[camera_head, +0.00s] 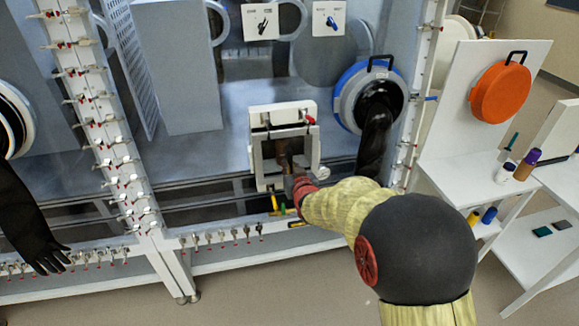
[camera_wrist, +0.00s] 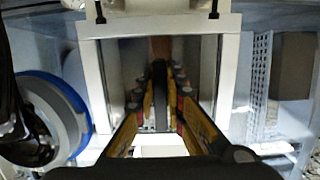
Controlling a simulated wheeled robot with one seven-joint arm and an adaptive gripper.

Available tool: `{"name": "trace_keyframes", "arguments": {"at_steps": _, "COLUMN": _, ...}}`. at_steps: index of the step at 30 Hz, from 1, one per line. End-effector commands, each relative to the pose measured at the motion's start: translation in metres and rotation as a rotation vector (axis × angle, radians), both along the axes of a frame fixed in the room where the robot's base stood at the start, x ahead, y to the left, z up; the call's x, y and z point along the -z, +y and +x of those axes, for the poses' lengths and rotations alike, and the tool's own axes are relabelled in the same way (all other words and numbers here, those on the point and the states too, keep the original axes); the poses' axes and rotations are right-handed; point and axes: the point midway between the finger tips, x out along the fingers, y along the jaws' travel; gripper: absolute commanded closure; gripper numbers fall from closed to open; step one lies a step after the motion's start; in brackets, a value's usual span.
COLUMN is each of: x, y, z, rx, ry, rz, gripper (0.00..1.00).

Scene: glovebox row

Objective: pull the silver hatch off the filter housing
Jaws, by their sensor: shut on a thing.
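The white filter housing (camera_head: 282,114) is a square frame on the glovebox front. It also fills the upper middle of the wrist view (camera_wrist: 160,24). The silver hatch (camera_wrist: 111,70) shows as grey panels inside the frame, on both sides of my fingers. My gripper (camera_wrist: 160,78) reaches into the frame, its yellow-edged fingers close together on a dark upright part between them, apparently the hatch's grip. In the head view my gripper (camera_head: 288,163) is at the frame's lower middle. My fingers and wrist hide the contact and the hatch's middle.
A blue-ringed port (camera_head: 361,97) with a hanging black glove (camera_head: 376,140) is close right of the housing; the wrist view shows it at left (camera_wrist: 60,110). A white side stand with an orange disc (camera_head: 501,93) is farther right. Small clamps line the frame below. Floor in front is clear.

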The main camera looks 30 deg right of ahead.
Motion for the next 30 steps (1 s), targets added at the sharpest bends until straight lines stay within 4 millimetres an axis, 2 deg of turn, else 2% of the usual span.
{"name": "trace_keyframes", "arguments": {"at_steps": 17, "x": -0.003, "y": 0.001, "z": -0.004, "rx": 0.0, "ry": -0.005, "rz": -0.001, "gripper": 1.0}}
{"name": "trace_keyframes", "arguments": {"at_steps": 30, "x": -0.007, "y": 0.007, "z": -0.025, "rx": 0.0, "ry": -0.006, "rz": -0.002, "gripper": 1.0}}
